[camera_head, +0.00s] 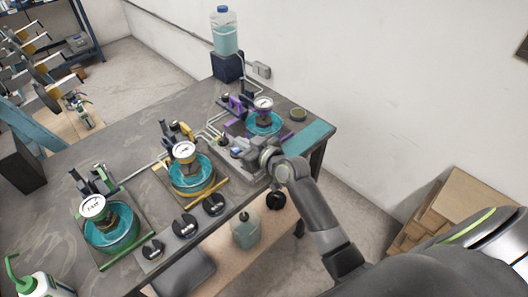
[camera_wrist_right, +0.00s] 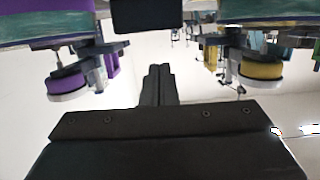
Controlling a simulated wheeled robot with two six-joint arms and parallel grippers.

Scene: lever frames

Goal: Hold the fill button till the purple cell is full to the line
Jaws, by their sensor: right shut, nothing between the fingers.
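The purple cell (camera_head: 264,124) is a round glass bowl of teal liquid with a purple frame and a dial gauge on top, at the back right of the table. Its fill line is too small to make out. My right gripper (camera_head: 232,150) is shut and empty, low over the table between the purple cell and the yellow cell (camera_head: 192,178). In the right wrist view its closed fingers (camera_wrist_right: 157,86) stand between purple parts (camera_wrist_right: 67,82) at left and yellow parts (camera_wrist_right: 261,71) at right. The fill button cannot be made out; the gripper and wrist cover that spot. My left gripper is out of view.
The green cell (camera_head: 112,228) stands at the front left of the table (camera_head: 62,187). Black knobs (camera_head: 185,226) line the front edge. A water jug (camera_head: 225,38) stands on a dark block at the back. A white bottle (camera_head: 40,285) is at bottom left. Thin pipes run between cells.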

